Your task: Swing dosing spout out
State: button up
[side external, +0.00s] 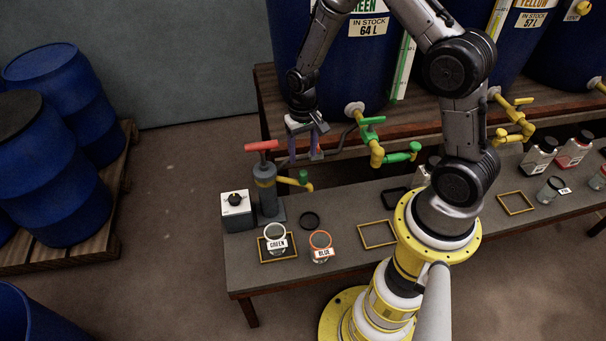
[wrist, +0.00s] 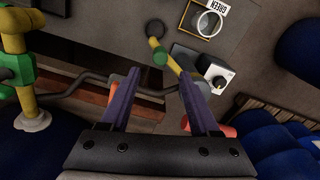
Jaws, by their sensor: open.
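The small yellow spout (side external: 296,183) with a green part juts right from the grey pump (side external: 266,190) on the bench. It also shows in the wrist view (wrist: 173,63), beyond the fingertips. The pump has a red T-handle (side external: 261,146), partly hidden behind my right finger in the wrist view (wrist: 228,130). My gripper (side external: 304,158) points down with its purple fingers apart and empty. It hangs beside the pump, slightly above the spout in the side view. In the wrist view my gripper (wrist: 160,82) shows a gap between the fingers and the spout.
A grey knob box (side external: 237,211) stands left of the pump. A GREEN jar (side external: 276,232), a BLUE jar (side external: 320,240) and a black ring (side external: 310,220) are in front. The green vat's yellow tap (side external: 376,150) juts out right of my gripper, beside a dark pipe (wrist: 75,88).

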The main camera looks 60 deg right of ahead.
aim_at(303, 172)
notch_tip(303, 172, down, 9)
jog(key=shift+f, duration=0.2)
dwell(0.3)
grip_shut()
dwell(1.3)
